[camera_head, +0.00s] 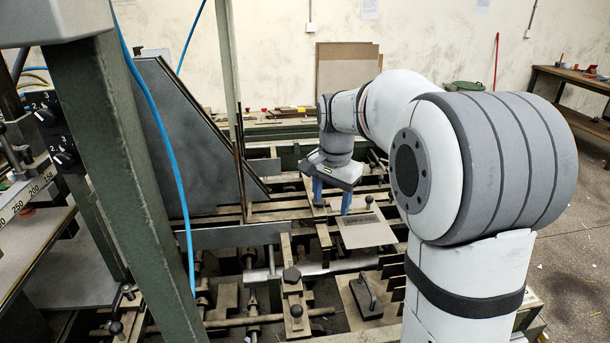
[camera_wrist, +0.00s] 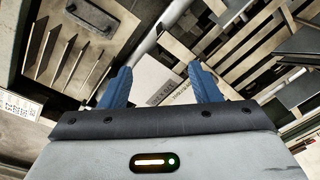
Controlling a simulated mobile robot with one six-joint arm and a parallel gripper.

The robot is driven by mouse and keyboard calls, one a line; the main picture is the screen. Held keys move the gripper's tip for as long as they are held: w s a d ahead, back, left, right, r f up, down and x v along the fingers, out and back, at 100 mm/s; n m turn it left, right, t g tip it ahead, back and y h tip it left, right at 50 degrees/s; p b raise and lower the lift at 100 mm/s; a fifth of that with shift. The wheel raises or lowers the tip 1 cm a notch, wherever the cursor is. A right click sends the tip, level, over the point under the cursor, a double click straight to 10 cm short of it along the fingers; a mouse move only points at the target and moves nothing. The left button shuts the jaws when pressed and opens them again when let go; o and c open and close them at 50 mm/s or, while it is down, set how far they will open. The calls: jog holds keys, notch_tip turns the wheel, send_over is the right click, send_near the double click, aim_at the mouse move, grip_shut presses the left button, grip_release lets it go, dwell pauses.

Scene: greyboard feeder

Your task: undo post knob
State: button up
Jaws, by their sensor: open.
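My gripper (camera_head: 332,197) points down over the feeder bed, its two blue fingers apart with nothing seen between them. The fingers also show in the wrist view (camera_wrist: 161,72), spread over a pale plate with lettering (camera_wrist: 152,84). A small black ball knob (camera_head: 369,200) stands just right of the fingers in the head view, apart from them. I cannot tell which is the post knob. No knob is clear between the fingers in the wrist view.
A plate with a black handle (camera_head: 367,296) lies nearer. A green post (camera_head: 125,190) and blue hose (camera_head: 172,160) stand at left. A large grey slanted panel (camera_head: 190,140) rises behind. Rails and bars crowd the bed.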

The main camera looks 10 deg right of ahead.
aim_at(319, 205)
jog(key=w+m+p, duration=0.1)
jog(key=w, duration=0.3)
jog(key=w+m+p, duration=0.1)
jog(key=w+m, duration=0.1)
jog(key=w, duration=0.2)
jog(key=w+m+g+p, duration=0.1)
jog(key=w+m, duration=0.1)
jog(key=w, duration=0.3)
jog(key=shift+a+f, duration=0.15)
jog(key=shift+f, duration=0.25)
jog(key=shift+w+f+m+p, duration=0.2)
jog(key=shift+w+m+p, duration=0.1)
jog(key=shift+m+p, duration=0.1)
jog(key=shift+w+f, duration=0.1)
jog(key=shift+f, duration=0.15)
notch_tip(319, 205, down, 7)
jog(key=shift+f+p, duration=0.2)
jog(key=shift+p, duration=0.55)
jog(key=c, duration=0.9)
jog(key=shift+a, duration=0.3)
jog(key=shift+c, duration=0.5)
jog(key=shift+d, duration=0.25)
